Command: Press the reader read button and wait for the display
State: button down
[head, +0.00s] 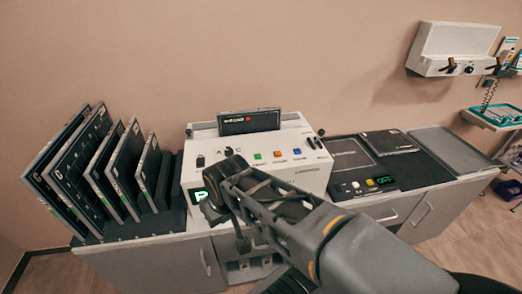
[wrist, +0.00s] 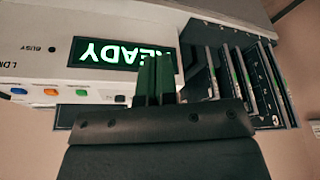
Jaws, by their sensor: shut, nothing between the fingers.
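The reader (head: 295,175) is a white box on the counter, with green (head: 257,156), orange (head: 278,154) and blue (head: 297,152) buttons on its sloped face. I cannot read which is the read button. In the wrist view the green (wrist: 82,93), orange (wrist: 47,92) and blue (wrist: 15,91) buttons show to the left of my gripper. The reader display (wrist: 105,52) shows READY in green, upside down. My gripper (wrist: 158,62) is shut and empty, and its fingers cover part of the display's right end. In the head view my arm hides much of the reader's front.
Several dark cassettes (head: 70,175) stand in a rack at the left. A grey tray (head: 450,152) lies further right. A white unit (head: 455,50) hangs on the wall.

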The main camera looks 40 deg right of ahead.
jog(key=shift+d, duration=0.1)
jog(key=shift+r, duration=0.1)
jog(key=w+d+r+m+t+y+p, duration=0.1)
jog(key=w+d+r+m+y+p, duration=0.1)
jog(key=w+d+r+m+p, duration=0.3)
jog(key=w+d+r+m+y+p, duration=0.1)
jog(key=w+d+m+p, duration=0.15)
jog(key=w+m, duration=0.4)
jog(key=w+d+m+t+p, duration=0.2)
jog(key=w+d+m, duration=0.1)
jog(key=d+m, duration=0.3)
jog(key=w+d+m+t+p, duration=0.2)
jog(key=d+m, duration=0.4)
jog(key=d, duration=0.3)
jog(key=shift+w+d+r+h+p, duration=0.3)
jog(key=shift+w+d+r, duration=0.05)
jog(key=shift+w, duration=0.1)
